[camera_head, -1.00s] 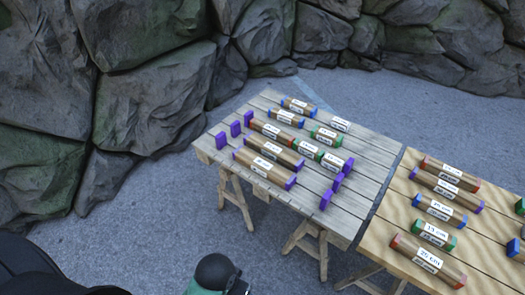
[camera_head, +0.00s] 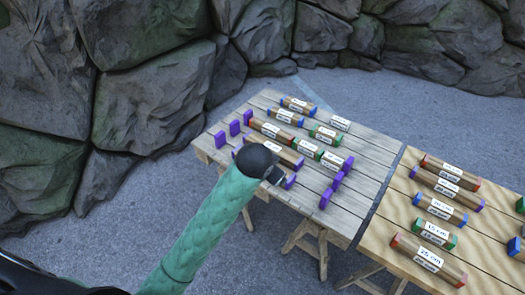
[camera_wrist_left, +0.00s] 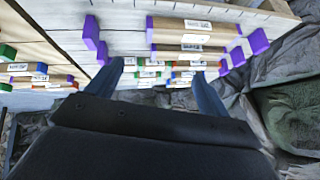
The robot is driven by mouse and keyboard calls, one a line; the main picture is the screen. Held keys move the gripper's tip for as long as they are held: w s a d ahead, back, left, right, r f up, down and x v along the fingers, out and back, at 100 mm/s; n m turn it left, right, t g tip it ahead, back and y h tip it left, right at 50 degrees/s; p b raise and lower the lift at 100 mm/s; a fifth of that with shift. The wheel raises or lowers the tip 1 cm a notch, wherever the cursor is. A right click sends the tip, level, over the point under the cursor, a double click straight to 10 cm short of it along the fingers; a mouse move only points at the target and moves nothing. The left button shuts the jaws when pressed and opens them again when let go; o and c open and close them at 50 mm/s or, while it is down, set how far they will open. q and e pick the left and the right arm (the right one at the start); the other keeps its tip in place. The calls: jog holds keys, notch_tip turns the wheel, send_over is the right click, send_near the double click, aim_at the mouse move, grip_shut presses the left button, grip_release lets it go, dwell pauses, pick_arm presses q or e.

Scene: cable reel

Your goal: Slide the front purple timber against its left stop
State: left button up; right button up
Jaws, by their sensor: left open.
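The front purple timber is brown with purple ends and a white label. In the head view my left arm covers much of it, leaving its right purple end (camera_head: 290,182) in sight. It lies whole across the top of the left wrist view (camera_wrist_left: 180,35). Its left stop, a purple block (camera_head: 220,139), stands beyond its left end; in the wrist view this stop (camera_wrist_left: 259,41) is on the right, with a gap between. My left gripper (camera_head: 279,176) is over the timber's right part in the head view. Its fingers (camera_wrist_left: 163,85) are open and empty. The right gripper is out of view.
More timbers with coloured ends lie behind on the grey plank table (camera_head: 345,215). Purple blocks stand at the right, the nearest (camera_head: 326,199) at the front. A lighter table (camera_head: 385,235) with several timbers adjoins at right. Rock walls lie behind and left.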

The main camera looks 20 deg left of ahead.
pick_arm(q)
jog(key=w+a+r+m+g+y, duration=0.15)
jog(key=w+m, duration=0.35)
jog(key=w, duration=1.3)
jog(key=a+f+m+g, duration=0.1)
jog(key=a+f+m, duration=0.1)
jog(key=f+m, duration=0.1)
jog(key=w+a+f+m+g, duration=0.1)
jog(key=a+f+m+g, duration=0.1)
jog(key=f, duration=0.4)
jog(key=a+f+m+g, duration=0.2)
jog(key=a+f+m, duration=0.1)
jog(key=f+m, duration=0.1)
jog(key=shift+w+f+g+h+b, duration=0.2)
jog(key=shift+w+g+h+b, duration=0.05)
jog(key=shift+w+h+b, duration=0.1)
jog(key=shift+s+f+m, duration=0.1)
jog(key=shift+f+m, duration=0.05)
jog(key=shift+m, duration=1.25)
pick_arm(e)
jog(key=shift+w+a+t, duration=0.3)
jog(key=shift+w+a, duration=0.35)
